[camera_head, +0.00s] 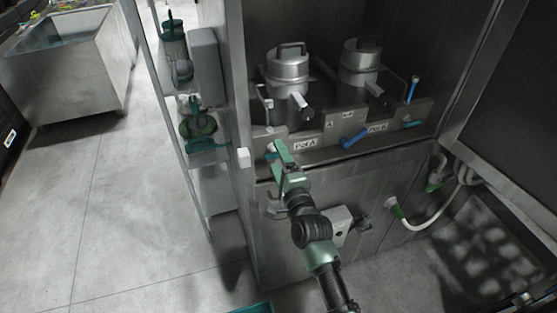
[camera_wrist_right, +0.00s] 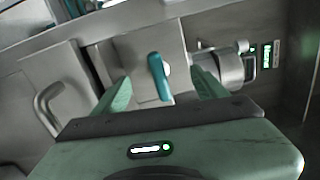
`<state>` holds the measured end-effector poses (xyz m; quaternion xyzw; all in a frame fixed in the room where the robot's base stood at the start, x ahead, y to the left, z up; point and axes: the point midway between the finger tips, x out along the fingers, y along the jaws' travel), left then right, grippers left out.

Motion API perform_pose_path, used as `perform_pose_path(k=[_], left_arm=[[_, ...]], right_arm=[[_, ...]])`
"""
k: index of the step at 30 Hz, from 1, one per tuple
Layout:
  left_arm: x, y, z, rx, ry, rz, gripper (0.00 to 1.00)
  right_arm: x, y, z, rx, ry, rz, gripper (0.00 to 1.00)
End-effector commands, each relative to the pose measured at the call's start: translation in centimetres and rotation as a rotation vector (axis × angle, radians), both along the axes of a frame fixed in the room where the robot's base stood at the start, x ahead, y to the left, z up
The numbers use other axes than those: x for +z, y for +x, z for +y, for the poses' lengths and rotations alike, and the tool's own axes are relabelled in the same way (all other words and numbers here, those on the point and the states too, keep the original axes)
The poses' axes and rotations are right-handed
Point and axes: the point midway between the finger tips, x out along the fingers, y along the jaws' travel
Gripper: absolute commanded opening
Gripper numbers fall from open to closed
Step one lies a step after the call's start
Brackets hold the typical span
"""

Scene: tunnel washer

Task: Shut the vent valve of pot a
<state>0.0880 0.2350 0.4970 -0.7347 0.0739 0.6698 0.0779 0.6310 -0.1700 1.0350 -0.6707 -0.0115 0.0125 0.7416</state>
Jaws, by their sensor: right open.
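In the right wrist view the open right gripper (camera_wrist_right: 166,88) has one finger on each side of a teal lever (camera_wrist_right: 159,76), with gaps on both sides. The lever stands near upright on a grey plate. I cannot tell whether the fingertips reach past it. In the head view the gripper largely hides this lever. My left gripper is not in view.
Pot B (camera_head: 359,68) stands to the right, with a blue lever (camera_head: 355,138) and a teal lever (camera_head: 412,124) on the front ledge. A grey bent handle (camera_wrist_right: 50,105) and a cylindrical fitting (camera_wrist_right: 228,66) flank my right fingers. A white hose (camera_head: 437,217) hangs lower right.

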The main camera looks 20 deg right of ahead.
Motion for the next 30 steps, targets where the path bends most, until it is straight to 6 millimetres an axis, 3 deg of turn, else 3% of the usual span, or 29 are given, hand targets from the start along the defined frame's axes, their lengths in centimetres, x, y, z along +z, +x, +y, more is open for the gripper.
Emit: perform_pose_path(k=[18, 30], left_arm=[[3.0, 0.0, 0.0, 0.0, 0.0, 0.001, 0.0], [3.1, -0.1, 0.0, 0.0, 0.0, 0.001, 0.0]], right_arm=[[0.1, -7.0, -0.2, 0.001, -0.002, 0.003, 0.73], [0.0, -8.0, -0.3, 0.0, 0.0, 0.0, 0.73]])
